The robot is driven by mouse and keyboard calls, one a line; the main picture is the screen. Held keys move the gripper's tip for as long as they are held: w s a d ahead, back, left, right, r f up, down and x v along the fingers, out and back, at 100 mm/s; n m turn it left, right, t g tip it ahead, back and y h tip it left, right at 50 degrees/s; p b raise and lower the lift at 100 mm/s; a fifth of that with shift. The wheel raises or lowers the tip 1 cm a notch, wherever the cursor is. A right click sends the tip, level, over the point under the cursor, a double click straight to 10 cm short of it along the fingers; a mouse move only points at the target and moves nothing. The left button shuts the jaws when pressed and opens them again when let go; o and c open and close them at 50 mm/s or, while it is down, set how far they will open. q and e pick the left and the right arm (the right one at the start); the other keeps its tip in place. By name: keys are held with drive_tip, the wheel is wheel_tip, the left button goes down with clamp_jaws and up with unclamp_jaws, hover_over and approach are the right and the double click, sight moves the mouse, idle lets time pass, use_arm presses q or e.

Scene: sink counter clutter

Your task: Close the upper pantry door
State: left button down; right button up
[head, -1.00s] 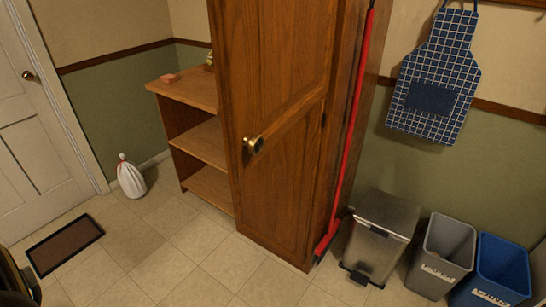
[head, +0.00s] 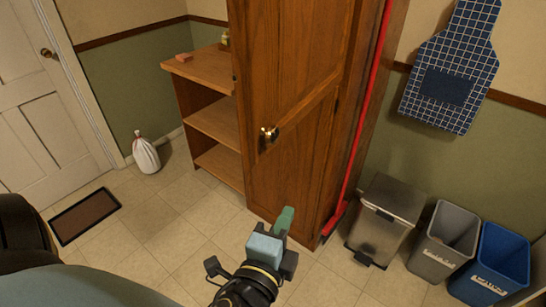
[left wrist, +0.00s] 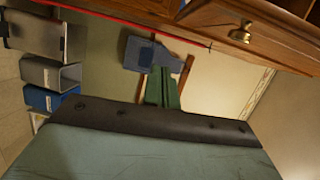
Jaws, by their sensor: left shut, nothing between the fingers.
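The tall wooden pantry cabinet stands at centre in the head view. Its upper door (head: 285,70) appears to stand ajar, its lower corner swung out over the lower door (head: 290,190). A brass knob (head: 268,135) sits near that corner. In the left wrist view the knob (left wrist: 241,32) and a wooden panel show at the upper right, with darker wood behind. My left gripper (head: 284,218) is shut and empty, below the knob and in front of the lower door, apart from the knob. Its green fingers also show in the left wrist view (left wrist: 163,90). My right gripper is not in view.
A red-handled broom (head: 365,115) leans at the cabinet's right side. A metal bin (head: 388,220), a grey bin (head: 445,240) and a blue bin (head: 498,262) stand to the right. Open shelves (head: 212,125) are left of the cabinet. The tiled floor in front is clear.

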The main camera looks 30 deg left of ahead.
use_arm(q)
drive_tip(key=w+a+r+y+p, duration=0.1)
drive_tip(key=w+a+r+p, duration=0.3)
drive_tip(key=w+a, duration=0.4)
drive_tip(key=shift+w+a+t, duration=0.15)
drive_tip(key=shift+w+t, duration=0.15)
drive_tip(key=shift+w, duration=0.1)
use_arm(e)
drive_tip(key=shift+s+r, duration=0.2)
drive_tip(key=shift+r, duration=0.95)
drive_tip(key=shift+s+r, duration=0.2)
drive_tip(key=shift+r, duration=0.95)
use_arm(q)
drive_tip(key=shift+r+p, duration=0.1)
drive_tip(key=shift+p, duration=0.2)
